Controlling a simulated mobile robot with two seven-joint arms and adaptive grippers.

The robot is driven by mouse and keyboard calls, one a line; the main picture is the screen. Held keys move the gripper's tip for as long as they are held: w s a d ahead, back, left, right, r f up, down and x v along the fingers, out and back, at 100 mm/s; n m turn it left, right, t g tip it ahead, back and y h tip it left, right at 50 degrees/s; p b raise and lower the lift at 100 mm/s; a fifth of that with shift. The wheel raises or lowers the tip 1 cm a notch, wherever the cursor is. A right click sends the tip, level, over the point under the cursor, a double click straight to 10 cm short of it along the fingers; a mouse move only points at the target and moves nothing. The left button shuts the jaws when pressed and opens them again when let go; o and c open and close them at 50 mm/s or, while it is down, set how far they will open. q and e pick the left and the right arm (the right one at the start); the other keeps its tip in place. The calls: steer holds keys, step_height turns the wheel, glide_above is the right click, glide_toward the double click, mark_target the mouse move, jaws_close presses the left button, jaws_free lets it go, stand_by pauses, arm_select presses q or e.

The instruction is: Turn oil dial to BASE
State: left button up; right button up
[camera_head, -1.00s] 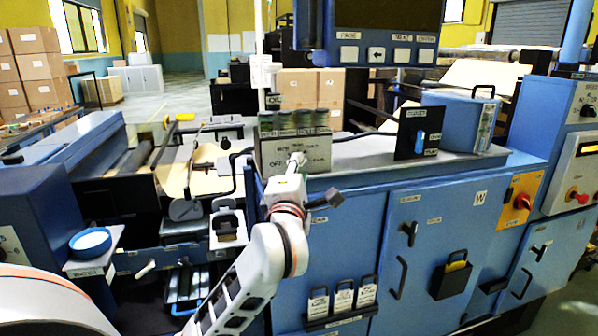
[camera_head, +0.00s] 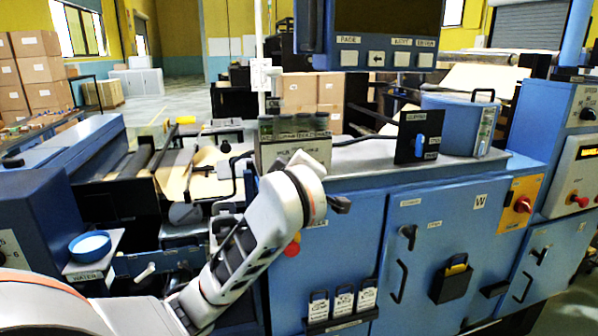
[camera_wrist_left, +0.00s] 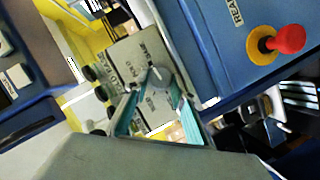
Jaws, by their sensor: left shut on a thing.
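The oil dial (camera_wrist_left: 160,77) is a small grey round knob on a pale labelled panel, which shows in the left wrist view (camera_wrist_left: 126,60). The same panel (camera_head: 318,150) stands on the machine's top in the head view, below a row of jars. My left gripper (camera_wrist_left: 158,92) has its teal fingers closed in on the dial from both sides. In the head view my left wrist hides the dial and most of the gripper. The panel lettering is too small and tilted for me to tell which mark the dial points at. My right gripper is in neither view.
Several dark-lidded jars (camera_head: 295,127) stand right behind the panel. A red push button on a yellow base (camera_wrist_left: 288,40) is near the gripper in the wrist view. A black switch plate with a blue lever (camera_head: 419,143) and a blue tank (camera_head: 456,124) stand to the right.

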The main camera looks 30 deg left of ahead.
arm_select(q)
steer(key=shift+r+m, duration=0.15)
steer(key=shift+m, duration=0.25)
steer(key=shift+a+g, duration=0.1)
steer(key=shift+g, duration=0.3)
steer(key=o, duration=1.1)
steer(key=shift+w, duration=0.1)
steer(key=shift+f, duration=0.2)
